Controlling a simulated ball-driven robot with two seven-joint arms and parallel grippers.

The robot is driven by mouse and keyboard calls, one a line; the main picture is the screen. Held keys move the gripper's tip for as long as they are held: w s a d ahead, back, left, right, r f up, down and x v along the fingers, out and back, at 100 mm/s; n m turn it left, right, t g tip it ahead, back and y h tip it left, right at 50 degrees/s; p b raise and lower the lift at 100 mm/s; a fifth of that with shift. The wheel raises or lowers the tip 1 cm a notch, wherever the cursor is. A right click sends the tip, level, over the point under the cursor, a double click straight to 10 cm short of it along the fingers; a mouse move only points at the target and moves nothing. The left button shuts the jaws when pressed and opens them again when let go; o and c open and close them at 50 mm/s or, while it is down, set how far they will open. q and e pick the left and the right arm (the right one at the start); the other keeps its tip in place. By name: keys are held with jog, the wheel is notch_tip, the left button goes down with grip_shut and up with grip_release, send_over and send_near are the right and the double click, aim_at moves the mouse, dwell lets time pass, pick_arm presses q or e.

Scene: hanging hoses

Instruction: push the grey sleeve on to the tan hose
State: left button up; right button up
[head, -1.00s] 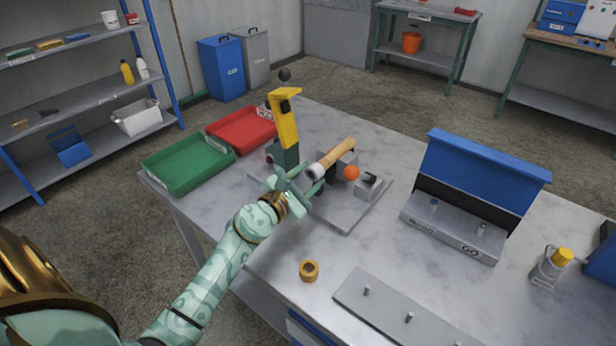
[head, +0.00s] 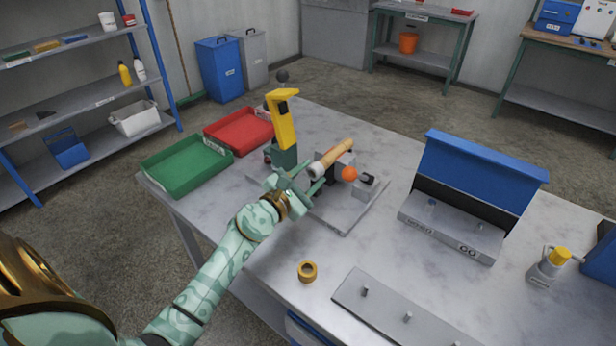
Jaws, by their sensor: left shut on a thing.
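The tan hose (head: 338,153) sits slanted on a fixture on the table, its far end up and to the right. The pale grey sleeve (head: 316,170) is at the hose's near, lower-left end, in line with it. How far it covers the hose is too small to tell. My left gripper (head: 305,182) is shut on the sleeve from the near left, its fingers partly hiding it. My right gripper is not in view.
A yellow-topped post (head: 284,122) stands close behind my left gripper. An orange ball (head: 349,174) is right of the hose. Green (head: 184,168) and red (head: 239,132) trays lie left. A tan ring (head: 307,271) lies in front, with clear table around it.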

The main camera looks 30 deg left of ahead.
pick_arm(q)
jog(key=shift+w, duration=0.3)
jog(key=shift+r, duration=0.1)
jog(key=shift+c, duration=1.1)
jog(key=o, duration=1)
jog(key=shift+w, duration=0.1)
jog(key=shift+o, duration=0.9)
jog(key=shift+w, duration=0.1)
